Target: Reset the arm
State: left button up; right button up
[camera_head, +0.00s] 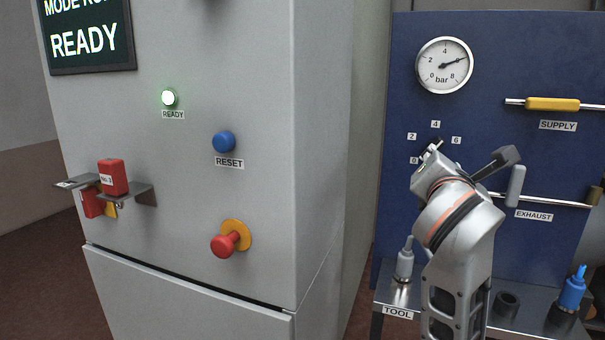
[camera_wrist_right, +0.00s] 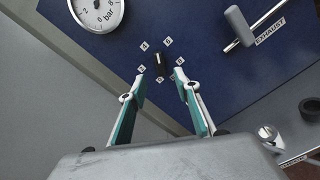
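The grey cabinet (camera_head: 260,60) fills the left and middle of the head view. Its blue round button (camera_head: 224,142) is labelled RESET. A lit READY lamp (camera_head: 169,98) and a READY screen (camera_head: 85,40) are above it. My right gripper (camera_head: 432,150) is at the blue panel (camera_head: 395,60), right of the cabinet. In the right wrist view its fingers (camera_wrist_right: 160,76) are open, either side of a small black knob (camera_wrist_right: 160,63) ringed by number labels. I cannot tell whether they touch it. My left gripper is not in view.
A red emergency knob (camera_head: 224,244) and a bracket (camera_head: 134,191) with red padlocks stick out from the cabinet. The blue panel holds a pressure gauge (camera_head: 444,65), a yellow SUPPLY handle (camera_head: 553,104) and a grey EXHAUST handle (camera_head: 515,187). A TOOL shelf (camera_head: 388,296) stands below.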

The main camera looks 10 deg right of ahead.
jog(key=s+d+f+n+g+h, duration=0.2)
jog(key=s+d+f+n+h, duration=0.35)
jog(key=h, duration=0.45)
jog(key=a+f+n+t+y, duration=0.6)
jog(key=a+n+t+y, duration=0.3)
jog(key=n, duration=1)
jog(key=a+f+n+g+y, duration=0.1)
jog(key=a+f+n+y, duration=0.4)
jog(key=f+n, duration=0.3)
jog(key=s+a+f+n+g+y, duration=0.1)
jog(key=a+f+n+y, duration=0.4)
jog(key=f, duration=0.4)
jog(key=a+f+n+g+y, duration=0.1)
jog(key=a+f+n+y, duration=0.3)
jog(key=f+n, duration=0.45)
jog(key=s+f+n+g, duration=0.3)
jog(key=s+f, duration=0.5)
jog(key=f, duration=0.5)
jog(key=s+f+n+g, duration=0.4)
jog(key=s+f, duration=0.4)
jog(key=f, duration=0.5)
jog(key=shift+d+g+h, duration=0.3)
jog(key=shift+d+g, duration=0.15)
jog(key=shift+g, duration=0.25)
jog(key=shift+r, duration=0.1)
